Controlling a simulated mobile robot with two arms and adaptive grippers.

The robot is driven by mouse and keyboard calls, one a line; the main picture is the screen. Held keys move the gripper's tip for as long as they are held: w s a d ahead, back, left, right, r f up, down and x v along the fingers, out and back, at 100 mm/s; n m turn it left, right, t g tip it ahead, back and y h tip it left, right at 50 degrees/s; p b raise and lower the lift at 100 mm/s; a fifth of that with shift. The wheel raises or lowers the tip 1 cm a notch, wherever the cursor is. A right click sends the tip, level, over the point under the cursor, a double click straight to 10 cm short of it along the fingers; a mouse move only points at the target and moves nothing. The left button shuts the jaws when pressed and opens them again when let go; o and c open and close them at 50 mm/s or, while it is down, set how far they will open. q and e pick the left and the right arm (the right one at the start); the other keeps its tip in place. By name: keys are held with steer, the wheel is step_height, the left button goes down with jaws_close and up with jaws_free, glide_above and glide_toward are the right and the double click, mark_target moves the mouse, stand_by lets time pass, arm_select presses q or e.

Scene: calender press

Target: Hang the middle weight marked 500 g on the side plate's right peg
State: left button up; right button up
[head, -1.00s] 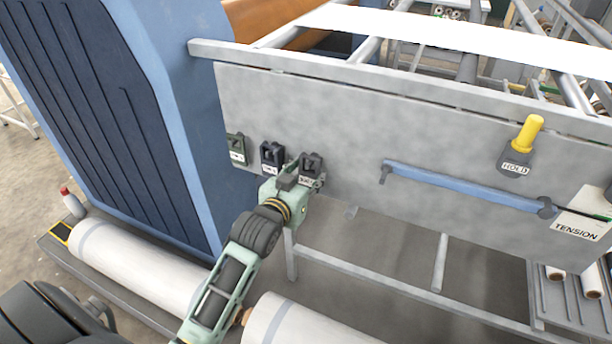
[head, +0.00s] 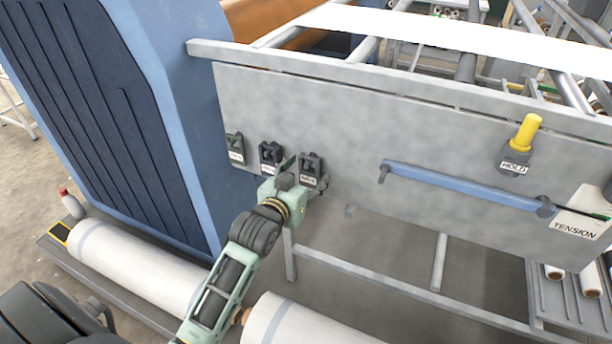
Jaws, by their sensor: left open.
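Three small dark weights hang in a row on the grey side plate (head: 340,125): a left one (head: 235,148), a middle one (head: 270,154) and a right one (head: 311,168). Their white labels are too small to read. My left gripper (head: 303,178) is open, its fingers spread at the right weight, one to its left and one at its lower right. I cannot tell whether they touch it. A blue bar (head: 460,185) crosses the plate, with a dark peg-like end at its left (head: 384,173) and right (head: 545,207). My right gripper is out of view.
A yellow-handled HOLD knob (head: 525,135) and a TENSION label (head: 578,228) are at the plate's right. A blue cabinet (head: 185,130) stands left. White rolls (head: 150,265) lie below. The plate between the weights and the blue bar is clear.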

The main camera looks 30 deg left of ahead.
arm_select(q)
steer(key=shift+f, duration=0.15)
steer(key=v, duration=1.2)
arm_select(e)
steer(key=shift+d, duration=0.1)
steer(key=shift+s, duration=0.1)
